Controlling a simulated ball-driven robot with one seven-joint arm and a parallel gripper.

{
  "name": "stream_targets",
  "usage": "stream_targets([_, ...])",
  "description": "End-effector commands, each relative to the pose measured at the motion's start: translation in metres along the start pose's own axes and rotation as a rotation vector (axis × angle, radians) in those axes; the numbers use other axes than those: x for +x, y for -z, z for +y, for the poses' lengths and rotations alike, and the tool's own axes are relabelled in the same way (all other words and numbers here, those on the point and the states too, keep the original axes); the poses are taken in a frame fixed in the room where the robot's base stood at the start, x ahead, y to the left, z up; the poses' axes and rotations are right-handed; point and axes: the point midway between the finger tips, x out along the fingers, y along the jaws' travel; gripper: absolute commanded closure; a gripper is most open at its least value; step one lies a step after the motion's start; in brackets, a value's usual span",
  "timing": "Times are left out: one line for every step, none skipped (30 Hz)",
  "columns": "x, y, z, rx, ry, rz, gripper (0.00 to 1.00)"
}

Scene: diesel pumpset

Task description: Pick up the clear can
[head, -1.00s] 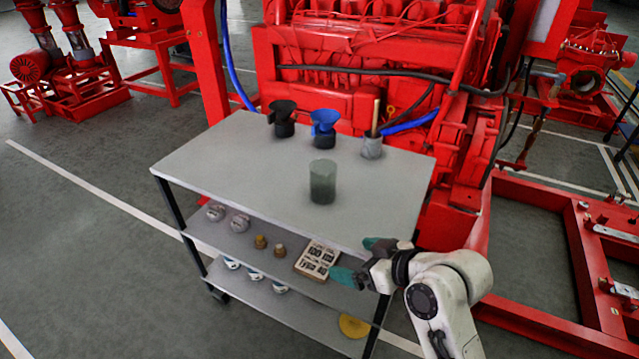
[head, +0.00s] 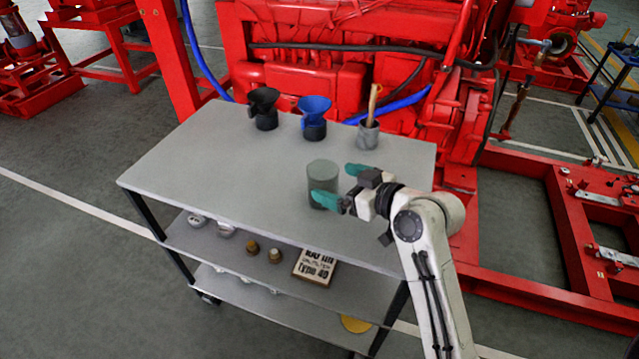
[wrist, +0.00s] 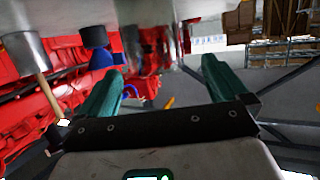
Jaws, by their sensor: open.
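The clear can (head: 321,174) is a greenish-grey see-through cylinder standing upright on the cart's top shelf. It also shows in the wrist view (wrist: 150,22), at the top, beyond and between the fingers; that view looks upside down. My gripper (head: 343,184) has dark green fingers and is open, at the can's right side. In the head view, the near finger covers the can's lower right part, and the far finger lies to the right of it. My gripper (wrist: 164,68) is empty in the wrist view. I cannot tell whether a finger touches the can.
On the grey top shelf (head: 200,160) stand a black funnel-like item (head: 263,108), a blue one (head: 314,117) and a grey cup (head: 368,134) with a wooden-handled tool, all behind the can. Lower shelves hold small parts and a labelled box (head: 315,266). A red engine (head: 310,90) stands behind.

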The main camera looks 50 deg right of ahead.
Motion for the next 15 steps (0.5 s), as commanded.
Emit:
stream_targets([0.008,0.001,0.001,0.001,0.001,0.000,0.00])
stream_targets([0.012,0.001,0.001,0.001,0.001,0.000,0.00])
stream_targets([0.017,0.001,0.000,0.001,0.001,0.001,0.00])
stream_targets([0.019,0.001,0.000,0.001,0.001,0.000,0.00])
stream_targets([0.021,0.001,0.000,0.001,0.001,0.000,0.00])
stream_targets([0.024,0.001,0.000,0.000,0.000,0.000,0.00])
stream_targets([0.025,0.001,0.001,0.000,0.000,0.000,0.00])
stream_targets([0.026,0.001,0.001,0.000,0.000,0.000,0.00])
stream_targets([0.029,0.001,0.002,0.000,0.000,-0.001,0.00])
stream_targets([0.032,0.002,0.002,0.001,0.000,-0.001,0.00])
stream_targets([0.035,0.003,0.003,0.000,0.000,0.000,0.00])
stream_targets([0.040,0.004,0.004,0.000,0.000,0.000,0.00])
stream_targets([0.045,0.005,0.005,0.000,0.001,0.000,0.00])
stream_targets([0.050,0.005,0.006,0.001,0.001,-0.001,0.00])
stream_targets([0.055,0.006,0.008,0.001,0.000,0.000,0.00])
